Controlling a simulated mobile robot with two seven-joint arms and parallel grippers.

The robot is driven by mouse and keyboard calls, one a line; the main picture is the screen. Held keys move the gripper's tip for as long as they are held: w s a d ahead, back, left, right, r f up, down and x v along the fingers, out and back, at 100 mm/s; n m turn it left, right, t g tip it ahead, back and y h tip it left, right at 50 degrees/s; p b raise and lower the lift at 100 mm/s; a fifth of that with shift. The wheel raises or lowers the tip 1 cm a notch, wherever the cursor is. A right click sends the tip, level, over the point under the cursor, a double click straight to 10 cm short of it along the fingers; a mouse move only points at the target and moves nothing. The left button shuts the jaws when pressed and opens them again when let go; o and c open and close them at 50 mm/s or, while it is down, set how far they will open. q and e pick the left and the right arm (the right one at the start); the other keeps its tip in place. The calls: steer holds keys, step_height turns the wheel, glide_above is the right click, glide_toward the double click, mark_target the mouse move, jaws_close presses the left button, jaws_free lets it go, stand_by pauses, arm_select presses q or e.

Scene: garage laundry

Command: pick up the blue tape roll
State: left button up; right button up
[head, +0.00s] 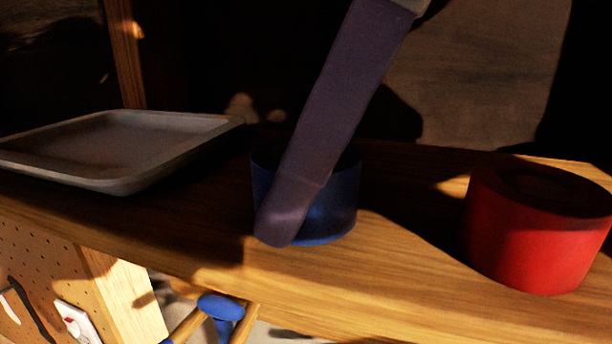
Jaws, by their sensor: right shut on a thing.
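The blue tape roll (335,205) is at the middle of the wooden shelf in the head view, upright on or just above the wood. My right gripper (290,205) reaches down from the top. One long dark finger lies across the roll's near left side, its tip close to the roll's lower edge. The other finger is hidden, by the roll or the near finger. The gripper is shut on the roll's wall. My left gripper is not in view.
A red tape roll (532,235) stands to the right on the shelf (390,270). A grey tray (120,150) lies to the left. Below the shelf's front edge are a pegboard (35,265) and a blue-topped object (221,307). Bare wood separates the two rolls.

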steer(key=c, duration=0.5)
